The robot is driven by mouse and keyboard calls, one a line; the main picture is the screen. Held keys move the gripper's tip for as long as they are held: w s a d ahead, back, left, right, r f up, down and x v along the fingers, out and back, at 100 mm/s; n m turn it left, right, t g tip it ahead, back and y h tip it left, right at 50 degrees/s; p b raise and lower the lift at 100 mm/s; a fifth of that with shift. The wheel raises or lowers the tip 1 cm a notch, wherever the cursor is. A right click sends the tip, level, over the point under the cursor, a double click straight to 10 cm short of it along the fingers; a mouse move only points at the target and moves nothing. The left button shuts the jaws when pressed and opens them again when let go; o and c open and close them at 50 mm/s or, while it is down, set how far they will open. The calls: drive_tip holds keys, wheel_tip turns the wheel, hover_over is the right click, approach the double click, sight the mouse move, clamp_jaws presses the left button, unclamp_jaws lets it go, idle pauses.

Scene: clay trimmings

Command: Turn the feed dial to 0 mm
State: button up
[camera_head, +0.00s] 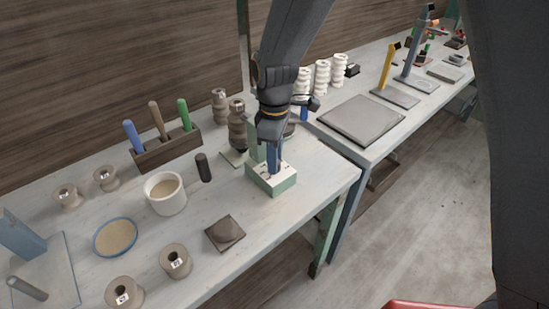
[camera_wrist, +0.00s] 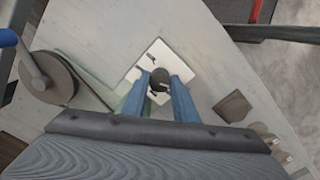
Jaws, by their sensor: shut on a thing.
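The feed dial box is a pale green block (camera_head: 279,187) with a white marked top, standing near the edge of the workbench. In the wrist view its white top (camera_wrist: 147,62) shows with a dark round knob (camera_wrist: 160,76) in the middle. My gripper (camera_head: 273,168) points down over the box, and its blue fingers are shut on the knob, one on each side. It also shows in the wrist view (camera_wrist: 160,84). The scale marks are partly hidden by the fingers and too small to read, so the dial's setting cannot be told.
A rack (camera_head: 167,150) with colored handles is behind. Bare bench lies right of the box.

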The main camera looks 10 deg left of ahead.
drive_tip(key=shift+w, duration=0.1)
drive_tip(key=o, duration=0.8)
drive_tip(key=shift+r+b, duration=0.95)
drive_tip(key=shift+r, duration=3)
drive_tip(key=shift+d, duration=0.1)
drive_tip(key=s+d+f+m, duration=0.1)
drive_tip(key=s+d+m, duration=0.2)
drive_tip(key=d, duration=0.6)
drive_tip(key=s+d+f+m+t, duration=0.1)
drive_tip(key=s+d+m, duration=0.2)
drive_tip(key=d+m, duration=0.5)
drive_tip(key=s+d+f+m, duration=0.1)
drive_tip(key=s+d+m, duration=0.2)
drive_tip(key=d, duration=0.8)
drive_tip(key=shift+s+f+m, duration=0.2)
drive_tip(key=shift+m, duration=0.5)
drive_tip(key=shift+s+f+m, duration=0.15)
drive_tip(key=shift+m, duration=0.55)
